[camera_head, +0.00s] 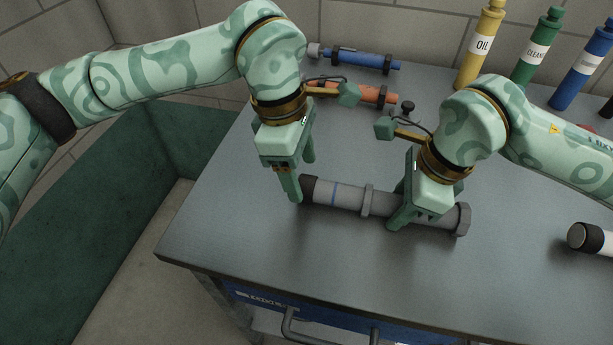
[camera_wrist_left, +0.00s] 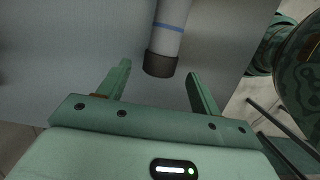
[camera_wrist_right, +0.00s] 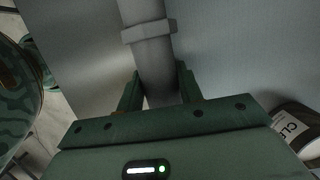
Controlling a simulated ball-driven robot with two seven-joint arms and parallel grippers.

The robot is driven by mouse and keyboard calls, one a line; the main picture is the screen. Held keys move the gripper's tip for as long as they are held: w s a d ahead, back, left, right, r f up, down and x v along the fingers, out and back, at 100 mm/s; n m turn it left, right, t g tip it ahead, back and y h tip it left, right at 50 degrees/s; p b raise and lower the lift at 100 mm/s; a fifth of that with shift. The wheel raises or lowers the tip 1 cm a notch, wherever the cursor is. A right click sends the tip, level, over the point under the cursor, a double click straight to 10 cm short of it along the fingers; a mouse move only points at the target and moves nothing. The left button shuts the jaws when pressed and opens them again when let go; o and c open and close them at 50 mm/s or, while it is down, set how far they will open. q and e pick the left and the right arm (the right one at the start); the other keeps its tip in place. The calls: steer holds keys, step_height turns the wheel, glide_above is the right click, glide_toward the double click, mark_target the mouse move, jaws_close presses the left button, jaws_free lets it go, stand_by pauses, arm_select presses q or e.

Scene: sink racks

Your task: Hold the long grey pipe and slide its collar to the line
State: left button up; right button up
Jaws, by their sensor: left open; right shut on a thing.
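The long grey pipe (camera_head: 408,204) lies on the table, with a black cap (camera_head: 308,189) at its left end and a hex-shaped flange at its right end. A blue line (camera_head: 334,193) rings it near the cap. The grey collar (camera_head: 367,200) sits around the pipe, right of the line and apart from it. My right gripper (camera_head: 402,222) is shut on the pipe between collar and flange; the collar (camera_wrist_right: 148,31) shows just beyond its fingers in the right wrist view. My left gripper (camera_head: 304,180) is open at the capped end; in the left wrist view the cap (camera_wrist_left: 160,65) lies between and ahead of its fingers.
A blue pipe (camera_head: 355,59) and an orange pipe (camera_head: 365,93) lie behind. Yellow (camera_head: 480,50), green (camera_head: 537,55) and blue (camera_head: 583,72) bottles stand at the back right. A black-capped white cylinder (camera_head: 592,238) lies at right. The table's front is clear.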

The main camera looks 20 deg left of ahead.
mark_target(305, 179)
arm_select(q)
steer(key=shift+d+f, duration=0.25)
steer(key=shift+f, duration=0.9)
steer(key=shift+d+f, duration=0.25)
steer(key=shift+f, duration=0.9)
steer(key=c, duration=0.9)
